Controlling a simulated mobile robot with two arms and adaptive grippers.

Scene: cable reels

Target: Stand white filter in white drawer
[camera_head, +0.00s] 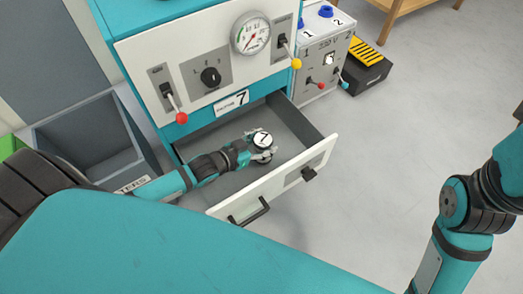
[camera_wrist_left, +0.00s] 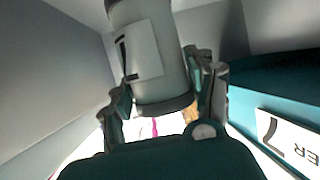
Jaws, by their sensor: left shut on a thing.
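The white filter (camera_head: 263,138), a cylinder with a "7" label on it, is inside the open white drawer (camera_head: 285,181). In the left wrist view the filter (camera_wrist_left: 150,50) fills the space between the fingers, with a dark band at its end. My left gripper (camera_head: 262,150) reaches into the drawer and is shut on the filter. The fingers also show on both sides of it in the left wrist view (camera_wrist_left: 160,105). I cannot tell whether the filter touches the drawer floor. My right arm shows at the right edge; its gripper is out of view.
The teal cabinet has a white panel (camera_head: 205,55) with a gauge (camera_head: 251,34) and levers above the drawer. A grey bin (camera_head: 95,125) stands at left. A grey box (camera_head: 322,60) and a black and yellow case (camera_head: 366,68) stand behind. The floor at right is clear.

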